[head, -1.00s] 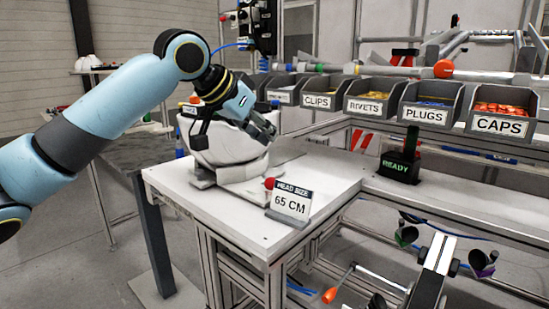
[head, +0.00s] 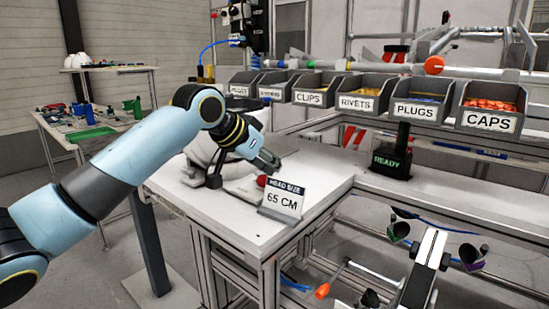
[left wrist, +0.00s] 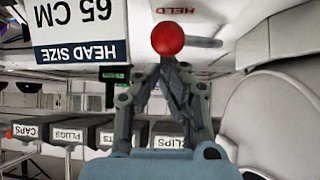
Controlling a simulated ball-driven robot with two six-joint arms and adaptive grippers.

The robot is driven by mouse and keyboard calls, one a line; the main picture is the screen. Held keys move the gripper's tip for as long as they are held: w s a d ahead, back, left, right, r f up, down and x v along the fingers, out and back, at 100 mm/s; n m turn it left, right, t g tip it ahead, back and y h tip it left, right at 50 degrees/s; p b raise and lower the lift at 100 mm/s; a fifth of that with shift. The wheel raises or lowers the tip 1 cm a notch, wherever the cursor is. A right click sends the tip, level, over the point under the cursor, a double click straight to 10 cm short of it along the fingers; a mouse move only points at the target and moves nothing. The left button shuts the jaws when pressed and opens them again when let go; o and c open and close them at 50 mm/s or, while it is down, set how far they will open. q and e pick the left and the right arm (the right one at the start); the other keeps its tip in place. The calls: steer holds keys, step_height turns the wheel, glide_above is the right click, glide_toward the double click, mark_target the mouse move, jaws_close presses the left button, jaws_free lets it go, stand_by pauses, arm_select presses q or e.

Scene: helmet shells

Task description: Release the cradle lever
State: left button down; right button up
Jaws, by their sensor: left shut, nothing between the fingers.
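The cradle lever shows as a red ball knob (head: 261,181) on the white bench, just left of the head size sign (head: 284,196). In the left wrist view, which is upside down, the red knob (left wrist: 168,38) sits on a grey rod beside a red "HELD" label (left wrist: 174,10). My left gripper (head: 268,161) is shut and empty, just above the knob in the head view. In the wrist view its fingertips (left wrist: 169,66) are close to the knob; contact is unclear. The white helmet shell (head: 200,150) is partly hidden behind my left arm. My right gripper is not in view.
The "65 CM" sign (left wrist: 78,28) stands close beside the knob. Labelled bins (head: 365,102) line the back shelf. A black box reading "READY" (head: 391,163) stands to the right. The white bench top (head: 325,170) is clear right of the sign.

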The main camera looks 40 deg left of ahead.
arm_select(q)
steer(key=shift+s+a, duration=0.1)
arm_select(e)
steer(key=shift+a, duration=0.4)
